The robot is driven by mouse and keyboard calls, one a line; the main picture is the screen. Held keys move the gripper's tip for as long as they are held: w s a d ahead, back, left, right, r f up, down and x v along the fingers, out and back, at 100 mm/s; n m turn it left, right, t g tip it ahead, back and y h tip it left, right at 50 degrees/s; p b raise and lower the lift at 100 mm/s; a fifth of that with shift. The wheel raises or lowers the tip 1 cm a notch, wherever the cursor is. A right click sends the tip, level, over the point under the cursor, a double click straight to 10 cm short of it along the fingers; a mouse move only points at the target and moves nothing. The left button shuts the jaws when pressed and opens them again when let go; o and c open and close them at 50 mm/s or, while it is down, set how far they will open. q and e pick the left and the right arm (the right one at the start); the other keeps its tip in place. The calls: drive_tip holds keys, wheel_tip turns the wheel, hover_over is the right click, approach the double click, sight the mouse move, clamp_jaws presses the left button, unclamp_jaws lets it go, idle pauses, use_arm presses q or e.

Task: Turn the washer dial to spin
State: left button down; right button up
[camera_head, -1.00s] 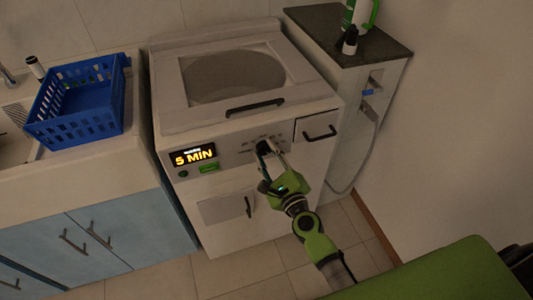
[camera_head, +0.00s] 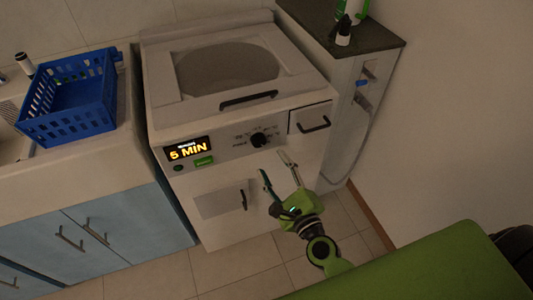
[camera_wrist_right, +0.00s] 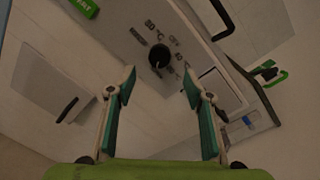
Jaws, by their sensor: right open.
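The washer (camera_head: 225,185) is a white machine with a lid on top and a lit display (camera_head: 187,148) reading 5 MIN. Its black dial (camera_head: 259,139) sits on the front panel, right of the display, among printed settings. The dial also shows in the right wrist view (camera_wrist_right: 159,56), between and beyond the fingertips. A green button (camera_head: 204,161) is below the display. My right gripper (camera_head: 273,163) is open and empty, in front of and below the dial, apart from it. In the wrist view its fingers (camera_wrist_right: 158,88) are spread wide. My left gripper is not in view.
A blue basket (camera_head: 70,100) stands on the counter at left. A dark-topped cabinet (camera_head: 375,40) with bottles stands right of the washer. A drawer handle (camera_head: 313,124) is right of the dial, and a door handle (camera_head: 244,199) is below.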

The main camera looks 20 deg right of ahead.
drive_tip(key=shift+s+d, duration=0.15)
drive_tip(key=shift+s, duration=1.45)
drive_tip(key=s+f+n+g, duration=0.3)
drive_tip(key=s+f+n, duration=0.15)
drive_tip(key=f, duration=0.65)
drive_tip(key=s+f+n+g, duration=0.25)
drive_tip(key=f+n, duration=0.35)
drive_tip(key=f, duration=0.4)
drive_tip(key=s+f+n+g, duration=0.2)
drive_tip(key=s+f+n, duration=0.25)
drive_tip(key=f, duration=0.65)
drive_tip(key=s+d+f+n+g, duration=0.1)
drive_tip(key=s+f+n+g, duration=0.2)
drive_tip(key=s, duration=0.6)
drive_tip(key=s+d+f+n+g+h, duration=0.1)
drive_tip(key=s+d+f+n+g, duration=0.1)
drive_tip(key=s+f+n, duration=0.4)
drive_tip(key=s+d+f+n+g+p, duration=0.1)
drive_tip(key=s+f+n+g, duration=0.3)
drive_tip(key=s+f, duration=0.4)
drive_tip(key=s+d+n, duration=0.1)
drive_tip(key=s, duration=0.2)
drive_tip(key=shift+s+d+f+h, duration=0.15)
drive_tip(key=shift+s+f+h, duration=0.15)
drive_tip(key=shift+s, duration=0.1)
